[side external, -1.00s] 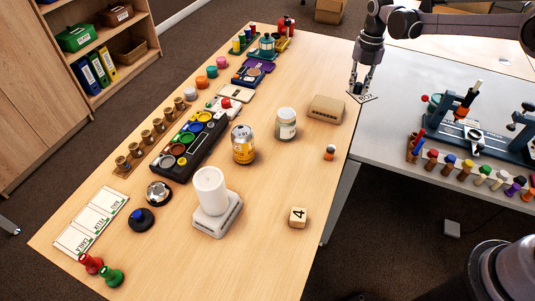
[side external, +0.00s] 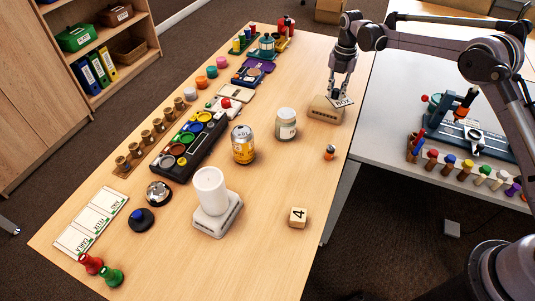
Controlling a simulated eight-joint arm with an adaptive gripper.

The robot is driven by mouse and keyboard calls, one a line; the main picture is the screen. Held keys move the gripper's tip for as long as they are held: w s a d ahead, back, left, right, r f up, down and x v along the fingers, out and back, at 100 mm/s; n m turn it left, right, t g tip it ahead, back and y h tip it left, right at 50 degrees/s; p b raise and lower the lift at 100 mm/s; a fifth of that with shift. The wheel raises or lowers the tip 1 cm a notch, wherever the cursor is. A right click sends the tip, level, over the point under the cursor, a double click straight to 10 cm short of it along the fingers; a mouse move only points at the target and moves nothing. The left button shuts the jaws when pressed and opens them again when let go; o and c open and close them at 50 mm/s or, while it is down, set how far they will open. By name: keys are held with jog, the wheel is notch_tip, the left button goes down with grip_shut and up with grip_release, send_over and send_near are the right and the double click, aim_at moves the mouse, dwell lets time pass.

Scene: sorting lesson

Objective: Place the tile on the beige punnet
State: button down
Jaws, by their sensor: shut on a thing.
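The tile (side external: 343,102) is a small, flat, pale plate with dark lettering that seems to read "BOX". My gripper (side external: 339,95) is shut on it and holds it tilted, over the far right part of the wooden table. The beige punnet (side external: 324,111) is a low tan block-like container near the table's right edge. The tile is directly above or against its upper right side in the picture; I cannot tell whether they touch. The tile and fingers partly hide the punnet's top.
A white jar (side external: 286,124) and a yellow can (side external: 243,145) stand left of the punnet. A small orange-and-dark figure (side external: 329,153) stands in front of it. A grey table (side external: 385,130) with a peg row adjoins on the right.

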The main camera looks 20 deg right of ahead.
aim_at(333, 99)
jog(key=shift+w+a+f, duration=0.2)
jog(key=shift+a+f, duration=0.1)
jog(key=shift+a, duration=0.05)
jog(key=shift+f, duration=1.9)
jog(key=shift+f, duration=0.1)
jog(key=c, duration=1.2)
grip_release()
